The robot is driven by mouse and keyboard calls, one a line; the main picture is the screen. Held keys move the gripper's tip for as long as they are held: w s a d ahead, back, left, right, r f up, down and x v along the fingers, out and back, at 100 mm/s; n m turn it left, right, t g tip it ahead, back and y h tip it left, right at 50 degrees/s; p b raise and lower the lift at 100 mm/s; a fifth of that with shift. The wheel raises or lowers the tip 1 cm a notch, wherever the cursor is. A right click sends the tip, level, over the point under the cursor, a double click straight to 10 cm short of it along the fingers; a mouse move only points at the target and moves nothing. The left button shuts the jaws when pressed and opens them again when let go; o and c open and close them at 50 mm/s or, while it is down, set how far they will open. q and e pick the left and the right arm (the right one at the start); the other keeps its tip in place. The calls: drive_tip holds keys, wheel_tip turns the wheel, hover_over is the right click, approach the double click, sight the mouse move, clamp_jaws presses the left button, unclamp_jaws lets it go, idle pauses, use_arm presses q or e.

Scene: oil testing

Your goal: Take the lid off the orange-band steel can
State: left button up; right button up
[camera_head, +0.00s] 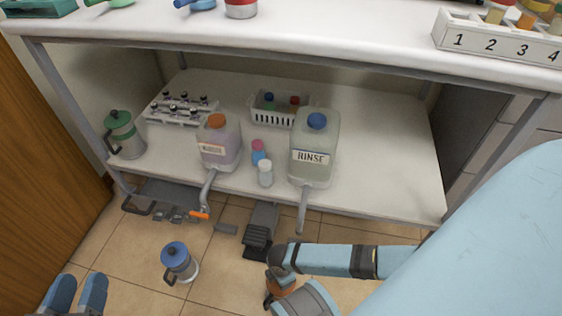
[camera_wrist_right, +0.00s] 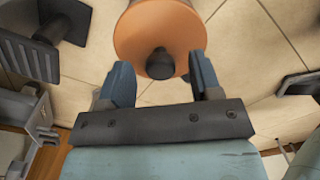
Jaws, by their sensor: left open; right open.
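The orange-band steel can (camera_head: 283,287) stands on the floor at the bottom of the head view, mostly hidden behind my right arm. In the right wrist view its round orange lid (camera_wrist_right: 150,30) with a dark knob (camera_wrist_right: 160,64) fills the top middle. My right gripper (camera_wrist_right: 161,76) is open, with one blue finger on each side of the knob in the picture. I cannot tell whether the fingers touch the lid. My left gripper (camera_head: 77,290) is open and empty at the bottom left of the head view, away from the can.
A blue-lidded can (camera_head: 177,262) stands on the floor to the left. Pedals (camera_head: 258,238) and drain spouts lie under the low shelf (camera_head: 380,150). The shelf holds a green-lidded can (camera_head: 124,134), an orange-capped jug (camera_head: 219,145), a RINSE jug (camera_head: 315,140), small bottles and racks.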

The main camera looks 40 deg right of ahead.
drive_tip(key=shift+f, duration=0.65)
drive_tip(key=shift+r, duration=0.1)
drive_tip(key=c, duration=1)
drive_tip(key=shift+r, duration=0.1)
